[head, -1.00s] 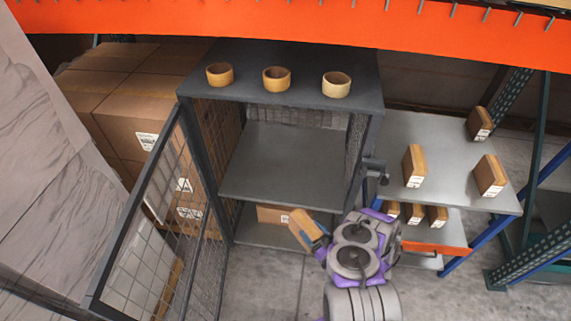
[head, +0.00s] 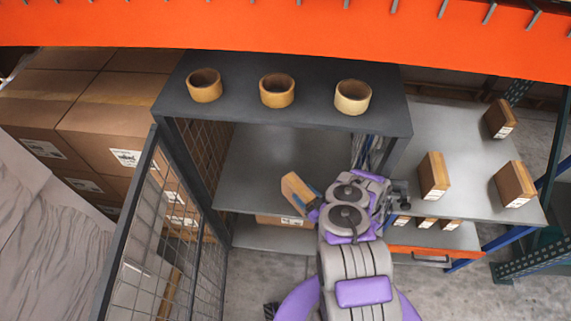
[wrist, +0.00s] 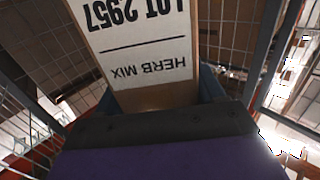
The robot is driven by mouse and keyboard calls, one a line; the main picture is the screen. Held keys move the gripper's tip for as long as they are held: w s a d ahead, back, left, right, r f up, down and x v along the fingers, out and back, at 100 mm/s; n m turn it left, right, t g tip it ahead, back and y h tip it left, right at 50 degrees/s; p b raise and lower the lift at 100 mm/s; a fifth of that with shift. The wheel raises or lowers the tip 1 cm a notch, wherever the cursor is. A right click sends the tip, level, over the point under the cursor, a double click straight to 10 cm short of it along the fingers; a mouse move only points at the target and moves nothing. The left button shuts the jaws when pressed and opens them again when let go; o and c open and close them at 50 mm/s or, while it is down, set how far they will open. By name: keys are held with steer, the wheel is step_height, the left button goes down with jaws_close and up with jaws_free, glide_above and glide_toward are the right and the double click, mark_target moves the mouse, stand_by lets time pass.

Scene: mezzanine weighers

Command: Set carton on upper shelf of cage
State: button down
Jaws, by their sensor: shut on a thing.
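My gripper (head: 312,206) is shut on a small brown carton (head: 296,189). In the head view the carton is tilted, in front of or over the cage's upper shelf (head: 262,160); contact with the shelf cannot be told. In the wrist view the carton (wrist: 150,95) fills the upper middle, its white label reading "HERB MIX" and "LOT 2957" upside down. The dark cage (head: 285,118) has its mesh door (head: 135,235) swung open to the left. The upper shelf looks bare where visible; my arm hides its right part.
Three tape rolls (head: 277,90) stand on the cage top. Another carton (head: 283,221) is on the cage's lower shelf (head: 262,236). A grey rack shelf (head: 462,165) at right holds several cartons. An orange beam (head: 250,22) crosses above; stacked boxes (head: 90,120) stand at left.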

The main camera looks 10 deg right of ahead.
steer(key=w+a+f+b, duration=0.1)
steer(key=w+f+b, duration=0.1)
steer(key=w+b, duration=0.5)
steer(key=w+a+f+b, duration=0.1)
steer(key=w+f+b, duration=0.1)
steer(key=w+b, duration=0.6)
steer(key=shift+w+a+f+b, duration=0.25)
steer(key=shift+f+b, duration=0.15)
steer(key=shift+b, duration=0.45)
steer(key=shift+c, duration=0.7)
jaws_free()
